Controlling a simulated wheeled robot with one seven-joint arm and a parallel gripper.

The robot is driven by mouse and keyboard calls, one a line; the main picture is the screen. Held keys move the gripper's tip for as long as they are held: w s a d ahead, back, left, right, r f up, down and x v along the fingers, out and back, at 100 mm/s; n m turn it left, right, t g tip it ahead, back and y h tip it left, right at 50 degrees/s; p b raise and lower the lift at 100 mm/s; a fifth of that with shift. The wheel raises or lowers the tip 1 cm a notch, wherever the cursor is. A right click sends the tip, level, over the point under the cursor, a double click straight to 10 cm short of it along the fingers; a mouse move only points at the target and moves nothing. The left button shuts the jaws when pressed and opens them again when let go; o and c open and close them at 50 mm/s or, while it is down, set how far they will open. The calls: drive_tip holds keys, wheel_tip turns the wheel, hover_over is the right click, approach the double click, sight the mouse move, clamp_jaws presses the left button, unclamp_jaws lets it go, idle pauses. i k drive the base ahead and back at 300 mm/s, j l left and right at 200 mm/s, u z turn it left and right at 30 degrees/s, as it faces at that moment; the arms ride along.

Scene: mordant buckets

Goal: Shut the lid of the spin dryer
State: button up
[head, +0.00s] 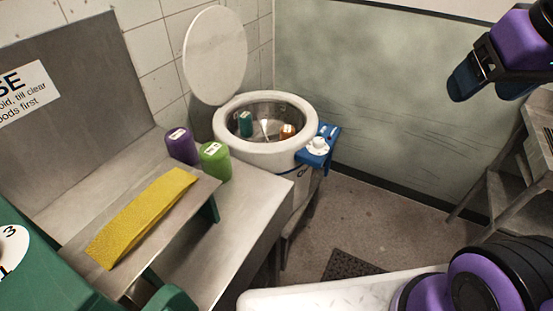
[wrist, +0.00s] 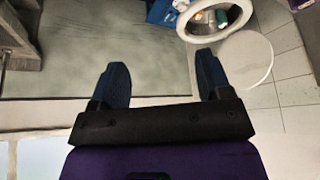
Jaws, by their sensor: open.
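The spin dryer (head: 226,128) stands in the corner, a white round tub with a steel drum. Its round white lid (head: 215,55) stands raised, tilted up at the back left of the rim. Inside the drum are a teal item (head: 246,124), an orange item (head: 287,131) and a white cone. My gripper (head: 469,80) is at the upper right of the head view, open and empty, well apart from the dryer. In the wrist view my gripper (wrist: 158,85) shows two dark blue fingers spread apart, with the dryer (wrist: 196,28) and lid (wrist: 243,58) beyond them.
A blue bracket with a white knob (head: 317,145) is on the dryer's right side. Purple (head: 181,146) and green (head: 215,161) containers and a yellow cloth (head: 142,215) are on the metal bench at left. A metal shelf rack (head: 510,165) stands at right. Floor between is open.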

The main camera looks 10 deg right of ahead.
sight(215, 53)
drive_tip(key=i+l, duration=0.95)
drive_tip(key=i+l+u, duration=0.05)
